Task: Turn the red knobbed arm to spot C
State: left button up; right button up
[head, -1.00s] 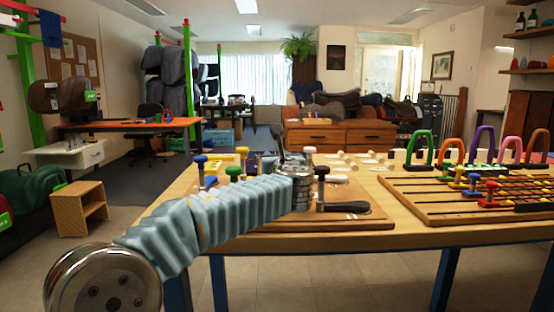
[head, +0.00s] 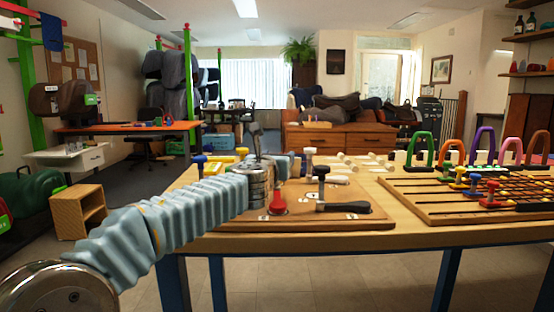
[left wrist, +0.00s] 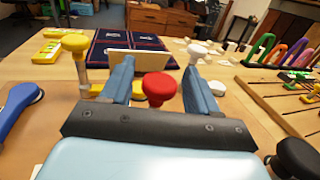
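The red knobbed arm (head: 277,204) shows as a red tapered piece on the wooden board (head: 360,221), just right of my left gripper in the head view. My left gripper (left wrist: 158,76) is open, with two blue-grey fingers apart. Contact with the knob cannot be told. In the head view the fingers (head: 257,143) point away from me. I cannot read a letter for spot C. My right gripper is out of view.
A black knobbed arm (head: 341,206) lies close on the right. White (head: 310,151), yellow (left wrist: 75,42) and blue (head: 200,160) knobs stand around the gripper. A rack with beaded rods (head: 470,217) and coloured loops is at the right.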

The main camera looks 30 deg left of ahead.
pick_arm(q)
jog(key=shift+s, duration=0.1)
jog(key=v, duration=1.3)
jog(key=shift+s+d+b, duration=0.1)
jog(key=shift+s+b, duration=0.25)
